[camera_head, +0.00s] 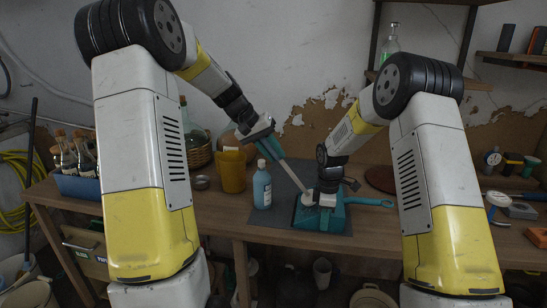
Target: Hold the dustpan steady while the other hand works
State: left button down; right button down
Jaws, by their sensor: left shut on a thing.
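The teal dustpan (340,222) lies on a dark mat on the wooden bench, its handle (372,202) pointing right. My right gripper (326,198) points down at the dustpan's back part; its fingertips are hidden, so I cannot tell whether it grips. My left gripper (262,130) is raised above the bench, left of the dustpan, and shut on a long brush-like tool (290,175) with a teal upper part and a pale lower part. The tool slants down to the right, its pale lower end at the dustpan's left side; I cannot tell whether they touch.
A blue bottle (262,187) and a yellow cup (231,172) stand left of the dustpan, close to the tool. A blue crate of bottles (75,184) is at the far left. Small gauges and tools (498,200) lie at the right. The grey mat (284,212) is partly bare.

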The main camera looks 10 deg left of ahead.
pick_arm(q)
jog(key=shift+r, duration=4.45)
jog(key=a+f, duration=0.4)
jog(key=f, duration=0.3)
jog(key=shift+f, duration=0.2)
jog(key=shift+f, duration=0.2)
